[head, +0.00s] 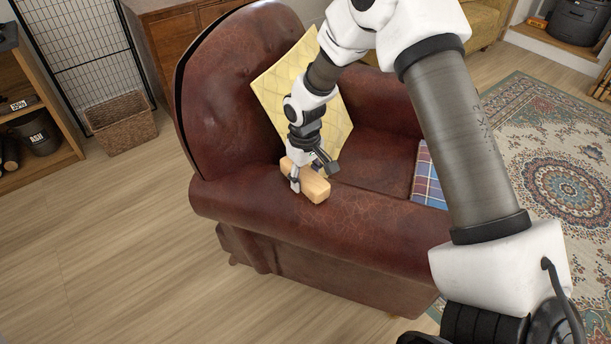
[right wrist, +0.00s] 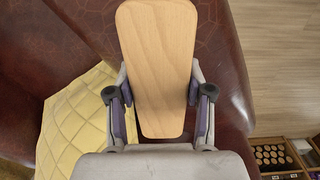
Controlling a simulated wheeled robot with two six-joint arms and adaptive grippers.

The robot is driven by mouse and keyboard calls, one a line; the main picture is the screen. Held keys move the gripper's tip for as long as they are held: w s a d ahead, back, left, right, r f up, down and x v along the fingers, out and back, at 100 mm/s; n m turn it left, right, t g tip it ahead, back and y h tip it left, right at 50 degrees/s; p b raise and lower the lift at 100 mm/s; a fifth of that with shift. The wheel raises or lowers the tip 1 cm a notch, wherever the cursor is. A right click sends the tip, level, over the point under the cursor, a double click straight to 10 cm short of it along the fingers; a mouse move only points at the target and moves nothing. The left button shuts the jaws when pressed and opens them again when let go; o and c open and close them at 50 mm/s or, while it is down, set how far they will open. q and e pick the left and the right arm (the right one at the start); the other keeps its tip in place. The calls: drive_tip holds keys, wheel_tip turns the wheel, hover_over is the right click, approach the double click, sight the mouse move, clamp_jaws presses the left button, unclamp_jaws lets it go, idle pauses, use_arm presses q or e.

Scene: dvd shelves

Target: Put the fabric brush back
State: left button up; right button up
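The fabric brush (head: 314,187), a pale wooden block with rounded corners, is at the top of the leather armchair's near armrest (head: 370,222). My right gripper (head: 312,174) reaches down onto it, one finger on each side. In the right wrist view the brush (right wrist: 157,60) lies lengthwise between the two fingers (right wrist: 160,100), which appear to press on its long edges. Its bristle side is hidden. I cannot tell whether it still touches the leather. My left gripper is out of view.
A yellow quilted cushion (head: 290,85) leans on the chair's backrest, close behind my right gripper. A plaid cloth (head: 427,178) lies on the seat. A wooden shelf (head: 60,158) with bins stands at far left, beside a wicker basket (head: 122,122). The floor between is clear.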

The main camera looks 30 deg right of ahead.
sight(305, 173)
drive_tip(key=shift+o, duration=1.4)
wheel_tip(305, 173, up, 12)
drive_tip(key=p, duration=0.2)
drive_tip(key=shift+r, duration=0.15)
drive_tip(key=shift+a, duration=0.1)
